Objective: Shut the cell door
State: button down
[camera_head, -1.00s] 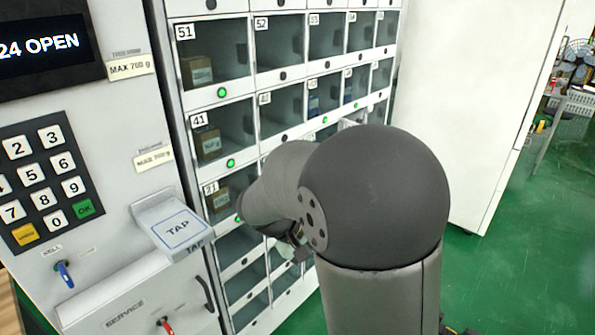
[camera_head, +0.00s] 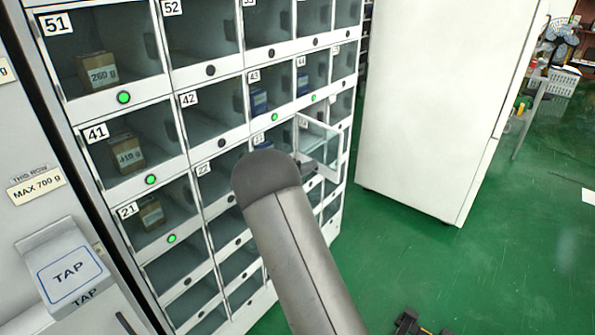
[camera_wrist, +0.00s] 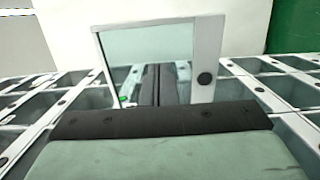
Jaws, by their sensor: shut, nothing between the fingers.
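The open cell door (camera_head: 320,142) is a clear pane in a white frame. It stands out from the locker front, right of the middle columns. In the wrist view the door (camera_wrist: 208,62) stands ahead of my gripper, its white frame edge with a dark round lock on the right. My gripper (camera_wrist: 159,72) shows as two dark fingers side by side, shut and empty, against the door's pane. I cannot tell whether they touch it. In the head view my arm hides the gripper and part of the lockers near the door.
Cells 51, 41 and 21 hold boxes (camera_head: 127,153). The TAP reader (camera_head: 70,272) juts out at lower left. A tall white cabinet (camera_head: 440,110) stands to the right. Green floor (camera_head: 470,270) is clear between it and the lockers.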

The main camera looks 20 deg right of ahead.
aim_at(329, 156)
jog(key=p+x, duration=0.1)
jog(key=x, duration=0.4)
jog(key=shift+d, duration=0.2)
jog(key=shift+w+d, duration=0.2)
jog(key=shift+d, duration=0.1)
jog(key=shift+f, duration=0.1)
